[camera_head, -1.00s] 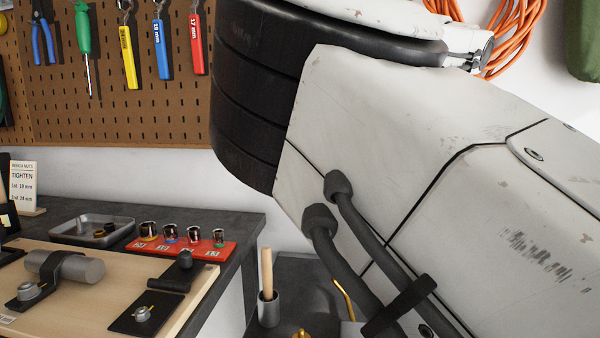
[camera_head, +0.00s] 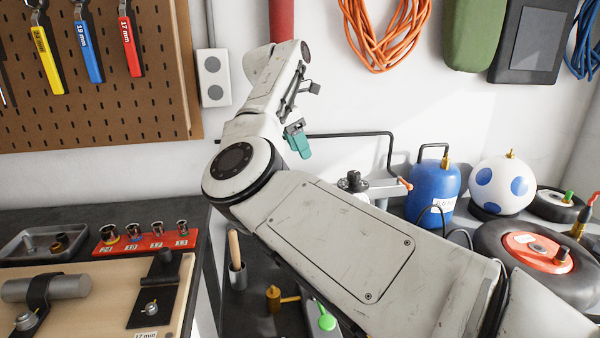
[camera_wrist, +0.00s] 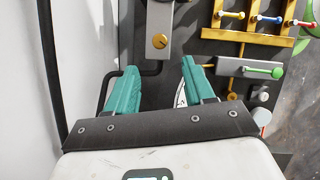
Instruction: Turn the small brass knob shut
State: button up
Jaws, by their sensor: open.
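A small round brass knob (camera_wrist: 160,41) sits on a grey bracket or plate at the top middle of the wrist view. It lies beyond my fingertips, roughly in line with the gap between them, and is not touched. My gripper (camera_wrist: 159,68) has two teal fingers spread apart with nothing between them. In the head view my gripper (camera_head: 298,140) hangs in front of the white wall, left of a grey fixture with a dark knob (camera_head: 353,182). I cannot pick out the brass knob for sure in the head view.
A black pipe (camera_head: 388,150) runs along the wall near my gripper. A brass rack with coloured levers (camera_wrist: 262,38) and a green-handled lever (camera_wrist: 262,71) lie right in the wrist view. A blue tank (camera_head: 433,190) and white ball (camera_head: 500,188) stand at right. My arm hides the middle bench.

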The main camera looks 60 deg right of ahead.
jog(key=x, duration=1)
jog(key=shift+w, duration=0.1)
grip_shut()
